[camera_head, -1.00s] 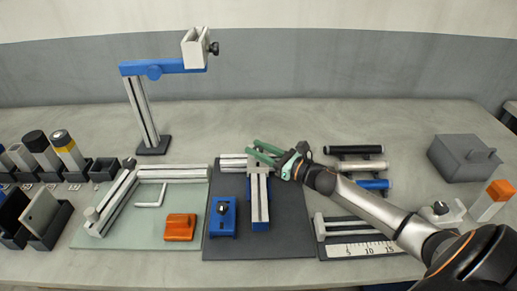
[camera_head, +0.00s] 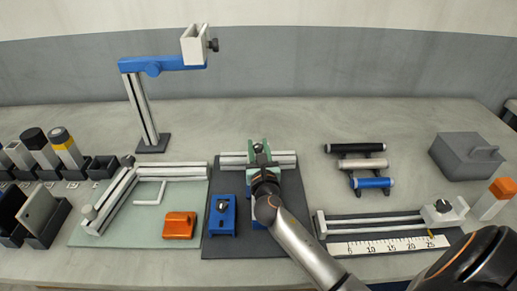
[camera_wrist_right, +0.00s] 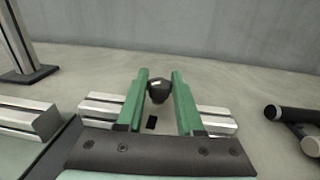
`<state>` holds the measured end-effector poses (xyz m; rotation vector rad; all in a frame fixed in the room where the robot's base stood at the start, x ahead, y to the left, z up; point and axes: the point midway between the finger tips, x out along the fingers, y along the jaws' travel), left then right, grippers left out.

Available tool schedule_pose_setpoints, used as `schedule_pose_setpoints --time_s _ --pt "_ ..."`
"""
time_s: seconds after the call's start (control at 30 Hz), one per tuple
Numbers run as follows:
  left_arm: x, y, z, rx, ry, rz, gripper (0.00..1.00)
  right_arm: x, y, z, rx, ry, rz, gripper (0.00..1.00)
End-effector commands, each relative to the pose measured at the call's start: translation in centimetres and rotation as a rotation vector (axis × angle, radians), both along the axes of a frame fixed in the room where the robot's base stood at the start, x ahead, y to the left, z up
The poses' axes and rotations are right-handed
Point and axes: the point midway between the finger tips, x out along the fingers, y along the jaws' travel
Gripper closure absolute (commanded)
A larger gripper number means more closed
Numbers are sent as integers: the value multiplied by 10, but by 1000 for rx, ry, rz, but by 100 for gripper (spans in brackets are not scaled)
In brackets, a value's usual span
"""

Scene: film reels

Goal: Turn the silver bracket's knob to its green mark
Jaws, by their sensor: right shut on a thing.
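My right gripper (camera_head: 259,150) has green fingers and comes in from the near side over the dark mat with silver rails. In the right wrist view the fingers (camera_wrist_right: 159,95) stand on either side of a dark round knob (camera_wrist_right: 159,89) and are shut on it. The knob also shows in the head view (camera_head: 258,147), at the junction of the silver rails. The silver bracket under it is mostly hidden by my gripper and wrist. I cannot make out a green mark. My left gripper is not in view.
A blue block with a dark knob (camera_head: 222,214) stands left of my wrist. An orange block (camera_head: 180,226) lies on the pale green mat. Rollers (camera_head: 360,164) and a ruler rail (camera_head: 385,246) are to the right. A tall blue-armed stand (camera_head: 146,105) rises behind.

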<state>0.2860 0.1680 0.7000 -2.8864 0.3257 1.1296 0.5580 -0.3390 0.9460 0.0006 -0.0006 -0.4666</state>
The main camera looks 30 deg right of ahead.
Motion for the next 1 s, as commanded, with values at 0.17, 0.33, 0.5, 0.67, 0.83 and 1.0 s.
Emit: schedule_pose_setpoints --time_s 0.17,0.33,0.5,0.67,0.83,1.0 --pt "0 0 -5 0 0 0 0 1 2 0 2 -2 -106 100" --pt "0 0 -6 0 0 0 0 1 1 0 1 -1 -171 100" --pt "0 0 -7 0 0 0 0 1 1 0 0 -1 -205 100" --pt "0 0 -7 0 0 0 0 1 1 0 0 0 -217 100" --pt "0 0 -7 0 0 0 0 1 1 0 -1 1 -222 100" --pt "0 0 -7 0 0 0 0 1 0 0 -1 1 -221 100"
